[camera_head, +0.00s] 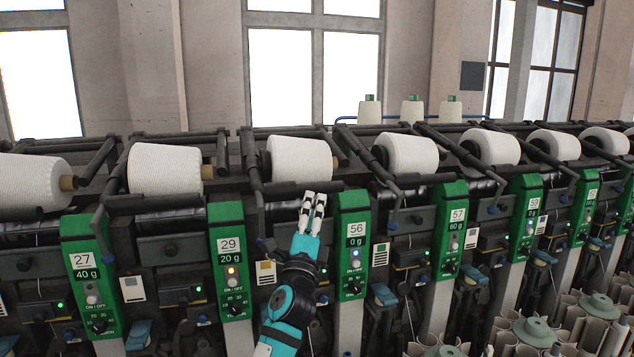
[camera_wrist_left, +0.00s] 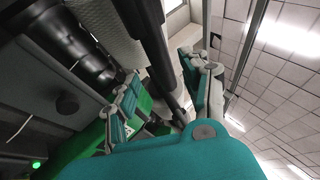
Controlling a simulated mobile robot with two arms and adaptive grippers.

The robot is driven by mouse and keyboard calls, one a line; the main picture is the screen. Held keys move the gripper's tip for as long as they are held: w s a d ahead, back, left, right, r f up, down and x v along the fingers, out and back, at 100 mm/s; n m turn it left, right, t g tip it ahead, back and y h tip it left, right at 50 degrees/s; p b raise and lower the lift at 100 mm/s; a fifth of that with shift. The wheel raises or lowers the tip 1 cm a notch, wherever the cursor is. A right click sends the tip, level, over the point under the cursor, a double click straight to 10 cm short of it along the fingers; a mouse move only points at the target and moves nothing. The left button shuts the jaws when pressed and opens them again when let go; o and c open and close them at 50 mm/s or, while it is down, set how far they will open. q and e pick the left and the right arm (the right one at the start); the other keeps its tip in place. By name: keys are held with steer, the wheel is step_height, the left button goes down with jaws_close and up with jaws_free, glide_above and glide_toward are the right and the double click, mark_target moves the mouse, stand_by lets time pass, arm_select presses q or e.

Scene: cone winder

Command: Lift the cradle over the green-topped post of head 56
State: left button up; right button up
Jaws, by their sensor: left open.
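The green-topped post (camera_head: 353,228) of head 56 shows its number plate, "0 g" and a small blue light. To its left, a white yarn package (camera_head: 299,158) sits in the dark cradle of head 56, whose dark bar (camera_head: 290,188) runs below the package. My left gripper (camera_head: 314,198) is open, fingers pointing up, just below the right end of this bar and left of the post. In the left wrist view, a dark bar (camera_wrist_left: 160,55) extends upward between the two fingers (camera_wrist_left: 165,95); contact cannot be told. My right gripper is out of view.
Posts of heads 29 (camera_head: 228,245) and 57 (camera_head: 452,222) flank this head, with more heads along the row. White packages sit in their cradles. Several small cones (camera_head: 411,110) stand behind. Cone tubes fill the lower right.

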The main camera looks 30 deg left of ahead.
mark_target(317, 188)
arm_select(q)
steer(key=p+x, duration=0.1)
steer(key=x, duration=0.5)
steer(key=shift+w+a+r, duration=0.1)
steer(key=shift+w+r, duration=0.1)
jaws_close()
stand_by(0.3)
